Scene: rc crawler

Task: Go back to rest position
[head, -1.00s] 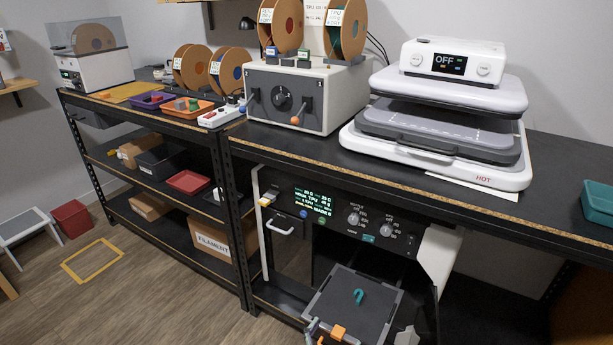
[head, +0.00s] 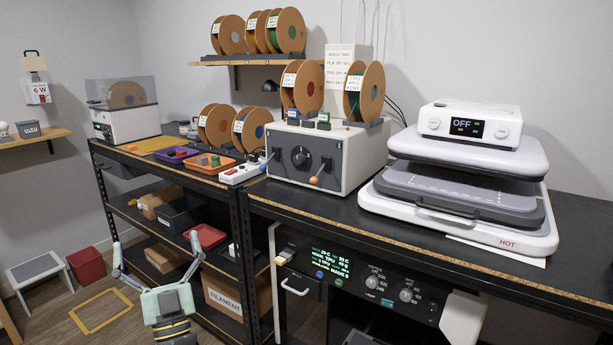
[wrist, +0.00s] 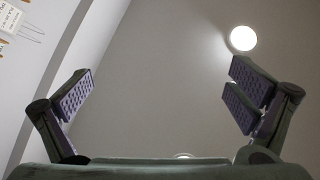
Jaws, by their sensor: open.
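My gripper (head: 156,263) is raised at the lower left of the head view, in front of the black shelf rack. Its two fingers point upward and stand wide apart, with nothing between them. In the wrist view my gripper (wrist: 165,98) shows both purple ribbed finger pads spread apart, with only ceiling and wall beyond them. No object is held.
The workbench (head: 400,238) carries a heat press (head: 462,190) marked HOT and a grey spool machine (head: 325,160). The shelf rack (head: 165,215) holds bins and a filament box (head: 222,297). A step stool (head: 40,275) and red bin (head: 87,266) stand at left.

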